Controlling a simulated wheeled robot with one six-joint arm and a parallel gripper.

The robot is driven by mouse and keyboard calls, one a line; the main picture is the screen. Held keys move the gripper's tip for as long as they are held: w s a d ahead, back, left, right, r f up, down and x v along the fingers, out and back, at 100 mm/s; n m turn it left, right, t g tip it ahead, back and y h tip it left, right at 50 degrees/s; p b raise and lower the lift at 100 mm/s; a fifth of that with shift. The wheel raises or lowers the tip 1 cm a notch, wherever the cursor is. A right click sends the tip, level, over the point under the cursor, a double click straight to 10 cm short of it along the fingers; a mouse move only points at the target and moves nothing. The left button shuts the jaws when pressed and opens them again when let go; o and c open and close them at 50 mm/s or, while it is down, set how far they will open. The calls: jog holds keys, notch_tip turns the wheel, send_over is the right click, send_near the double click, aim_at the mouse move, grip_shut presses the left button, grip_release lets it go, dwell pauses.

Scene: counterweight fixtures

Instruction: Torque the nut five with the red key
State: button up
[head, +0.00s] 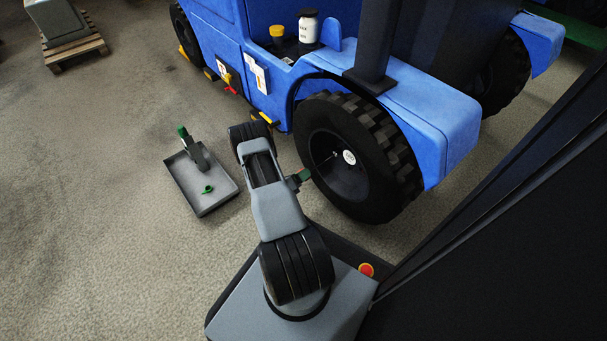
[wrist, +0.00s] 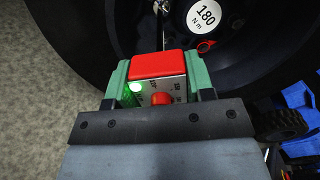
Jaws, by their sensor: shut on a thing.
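My gripper (wrist: 157,82) is shut on the red key (wrist: 158,66), a red-topped block with a pale dial face, a red knob and a lit green lamp. Its thin metal shaft points away to the wheel and meets a shiny fitting (wrist: 162,6) at the top edge of the wrist view. Whether it sits on a nut there cannot be told. A red ring (wrist: 205,46) lies on the wheel beside a round "180 Nm" label (wrist: 204,15). In the head view my gripper (head: 301,177) is at the hub of the big wheel (head: 343,180). No nut number is readable.
The blue vehicle (head: 440,110) stands above the wheel. A grey tray (head: 217,206) on the floor left of my arm holds a green-handled tool (head: 190,145) and a small green piece (head: 207,189). A pallet (head: 75,52) stands far left.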

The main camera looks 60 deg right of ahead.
jog(key=shift+v, duration=1.8)
jog(key=shift+a, duration=0.1)
jog(key=shift+v, duration=1.45)
jog(key=shift+w+r, duration=0.1)
jog(key=shift+r, duration=0.05)
